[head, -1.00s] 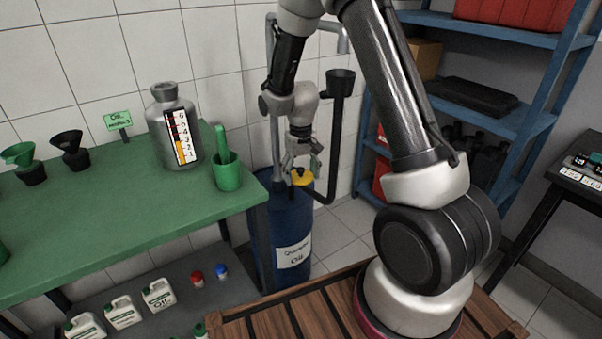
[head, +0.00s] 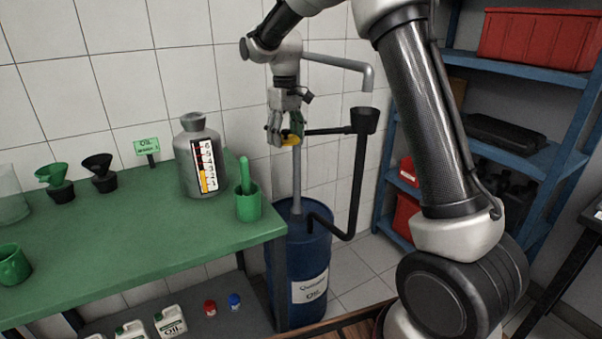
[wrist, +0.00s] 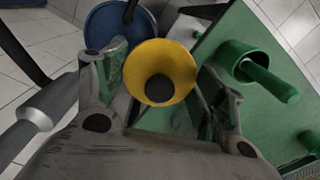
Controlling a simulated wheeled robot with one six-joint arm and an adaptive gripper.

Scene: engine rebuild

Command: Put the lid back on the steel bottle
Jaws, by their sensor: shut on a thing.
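The steel bottle (head: 185,165) is grey, with a short neck and a level gauge on its front. It stands upright at the back of the green table; I cannot tell whether its mouth is covered. My gripper (head: 284,136) points down, above the blue drum and right of the bottle, apart from both. It is shut on a yellow round piece (head: 290,140), cone-like with a dark centre, which also shows between the fingers in the wrist view (wrist: 162,66). I cannot tell whether this is the lid. A red cap (head: 210,307) and a blue cap (head: 234,301) lie on the lower shelf.
A green cup (head: 248,207) with a green stick in it stands right of the bottle. Green and black funnels (head: 99,163) stand left. The blue drum (head: 290,255) has a grey pump pipe and a black pipe with a cup (head: 364,120) near my gripper.

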